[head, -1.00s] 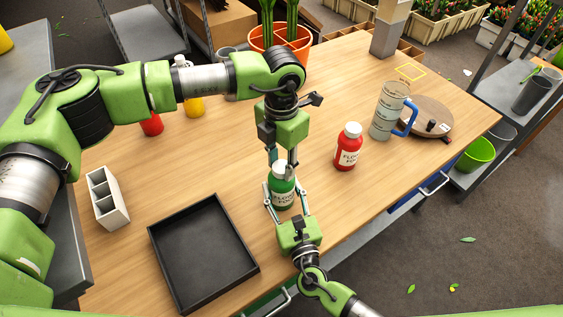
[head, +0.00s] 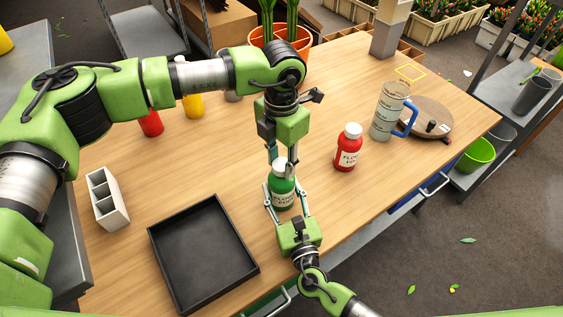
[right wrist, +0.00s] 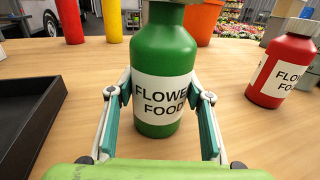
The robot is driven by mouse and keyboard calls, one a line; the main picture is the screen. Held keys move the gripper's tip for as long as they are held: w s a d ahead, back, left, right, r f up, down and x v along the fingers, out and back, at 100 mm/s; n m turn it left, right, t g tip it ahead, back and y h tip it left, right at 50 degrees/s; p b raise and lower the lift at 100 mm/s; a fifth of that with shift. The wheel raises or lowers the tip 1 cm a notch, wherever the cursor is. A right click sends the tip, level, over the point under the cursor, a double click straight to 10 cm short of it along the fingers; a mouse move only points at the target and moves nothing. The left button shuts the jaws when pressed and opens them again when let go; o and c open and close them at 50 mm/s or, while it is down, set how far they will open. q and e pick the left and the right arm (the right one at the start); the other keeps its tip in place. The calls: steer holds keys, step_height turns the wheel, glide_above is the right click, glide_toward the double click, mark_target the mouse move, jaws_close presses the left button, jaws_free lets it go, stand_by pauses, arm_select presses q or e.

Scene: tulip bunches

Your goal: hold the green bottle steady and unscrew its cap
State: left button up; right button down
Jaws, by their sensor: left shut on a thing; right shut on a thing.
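The green bottle (head: 282,190) with a "FLOWER FOOD" label stands upright on the wooden table (head: 215,160). My right gripper (head: 284,194) is shut on its body from the front. The right wrist view shows the bottle (right wrist: 165,75) with a finger against each side. The pale cap (head: 280,167) sits on the bottle's top. My left gripper (head: 281,158) reaches down from above and is shut on the cap. The cap is mostly cut off at the top of the right wrist view, and any gap under it cannot be seen.
A red bottle (head: 347,150) stands to the right, with a clear jug (head: 388,112) and a round board (head: 425,115) beyond. A black tray (head: 232,222) lies at the left front, near a white divided holder (head: 117,212). An orange pot (head: 298,42) stands behind.

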mark_target(281, 164)
arm_select(q)
steer(key=shift+r, duration=0.55)
steer(key=shift+r, duration=2)
arm_select(e)
steer(key=c, duration=1)
jaws_free()
